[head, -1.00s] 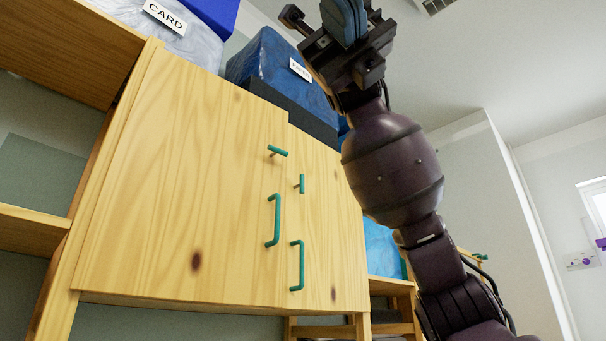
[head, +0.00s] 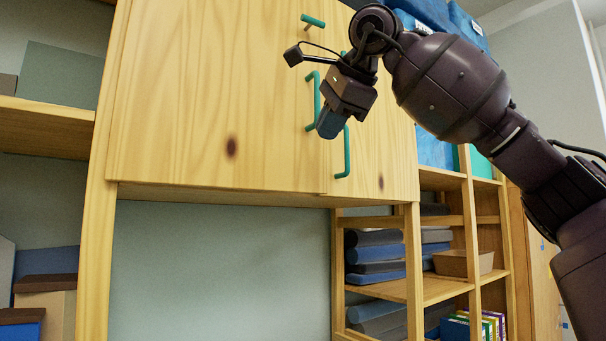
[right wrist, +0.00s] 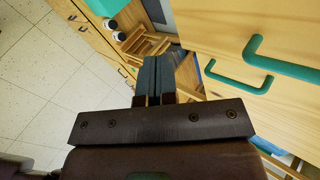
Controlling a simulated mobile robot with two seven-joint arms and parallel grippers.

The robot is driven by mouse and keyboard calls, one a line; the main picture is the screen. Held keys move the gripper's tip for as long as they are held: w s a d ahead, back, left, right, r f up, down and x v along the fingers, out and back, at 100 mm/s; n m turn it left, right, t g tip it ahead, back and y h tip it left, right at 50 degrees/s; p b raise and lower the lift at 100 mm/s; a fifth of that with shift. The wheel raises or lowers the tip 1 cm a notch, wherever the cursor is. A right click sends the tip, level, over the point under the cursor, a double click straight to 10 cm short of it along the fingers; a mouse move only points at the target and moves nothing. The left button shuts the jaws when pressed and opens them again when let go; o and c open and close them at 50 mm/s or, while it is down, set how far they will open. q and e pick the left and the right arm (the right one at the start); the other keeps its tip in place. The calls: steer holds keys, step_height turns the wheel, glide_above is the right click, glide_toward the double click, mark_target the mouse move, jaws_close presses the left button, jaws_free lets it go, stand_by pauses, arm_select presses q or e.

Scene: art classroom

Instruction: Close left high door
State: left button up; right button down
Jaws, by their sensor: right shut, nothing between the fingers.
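The left high door (head: 210,100) is a pale wooden panel with a dark knot, left of the narrower right high door (head: 375,165). Its lower edge looks about in line with the right door's; I cannot tell if a small gap is left. Green handles (head: 312,100) sit near the meeting edges. My right gripper (head: 330,124) is shut and empty, in front of the doors by the handles; contact cannot be told. Its blue-grey fingers (right wrist: 152,78) lie together in the right wrist view, with green handles (right wrist: 285,66) to their right. My left gripper is not in view.
Open shelves (head: 440,290) with folded cloths and a tray (head: 463,263) stand below right. More shelving (head: 45,112) is at the left. The space under the cabinet shows a bare wall (head: 220,270). Tiled floor (right wrist: 50,85) shows in the right wrist view.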

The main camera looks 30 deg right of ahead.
steer(key=n, duration=0.2)
glide_toward(291, 186)
steer(key=x, duration=0.6)
steer(key=shift+s+a+f, duration=0.1)
steer(key=shift+s+f, duration=0.1)
steer(key=shift+s, duration=0.05)
steer(key=shift+w+f+p, duration=0.1)
steer(key=shift+w+p, duration=0.2)
steer(key=shift+w, duration=0.2)
